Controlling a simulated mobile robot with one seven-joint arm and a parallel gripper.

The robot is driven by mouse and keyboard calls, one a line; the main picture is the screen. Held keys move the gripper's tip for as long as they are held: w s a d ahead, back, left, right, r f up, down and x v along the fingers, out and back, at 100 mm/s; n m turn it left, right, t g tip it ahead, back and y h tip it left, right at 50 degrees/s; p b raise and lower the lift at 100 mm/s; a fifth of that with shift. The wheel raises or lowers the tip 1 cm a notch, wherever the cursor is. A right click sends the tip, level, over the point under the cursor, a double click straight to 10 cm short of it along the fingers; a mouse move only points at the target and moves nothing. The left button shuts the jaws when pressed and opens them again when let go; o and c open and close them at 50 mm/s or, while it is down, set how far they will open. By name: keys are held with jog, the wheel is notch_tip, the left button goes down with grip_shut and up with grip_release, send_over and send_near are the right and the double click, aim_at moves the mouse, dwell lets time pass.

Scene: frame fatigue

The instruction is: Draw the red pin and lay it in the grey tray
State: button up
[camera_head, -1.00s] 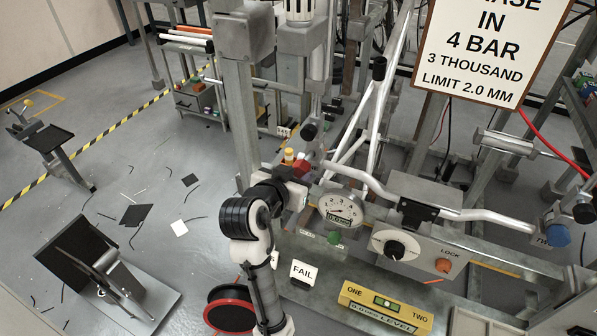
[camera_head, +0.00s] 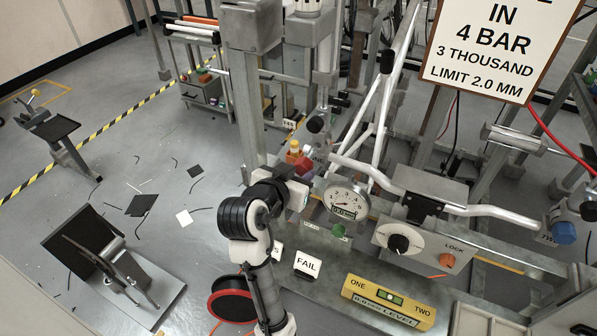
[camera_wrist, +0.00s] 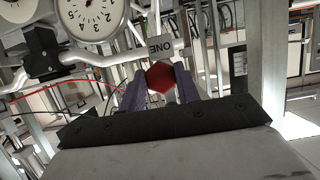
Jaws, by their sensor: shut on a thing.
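My gripper (camera_wrist: 160,85) is shut on the red pin (camera_wrist: 160,76), with the two purple-grey fingers on either side of its red hexagonal head in the wrist view. The pin's shank is hidden, so I cannot tell whether it is still in its hole. A grey part marked ONE (camera_wrist: 160,47) shows just behind the head. In the head view my gripper (camera_head: 305,188) is beside the rig, left of the dial gauge. A pale grey shallow tray (camera_head: 457,322) is cut off at the bottom edge; I cannot tell if it is the task's tray.
The dial gauge (camera_head: 346,201), silver handlebar (camera_head: 470,214) and LOCK panel (camera_head: 405,246) stand right of my gripper. A FAIL card (camera_head: 307,264) and yellow level (camera_head: 388,301) are on the bench in front. Red and yellow items (camera_head: 297,155) stand close behind my gripper.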

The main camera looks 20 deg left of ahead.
jog(key=shift+s, duration=0.1)
jog(key=s, duration=0.3)
jog(key=shift+s, duration=0.4)
jog(key=shift+a, duration=0.1)
dwell(0.4)
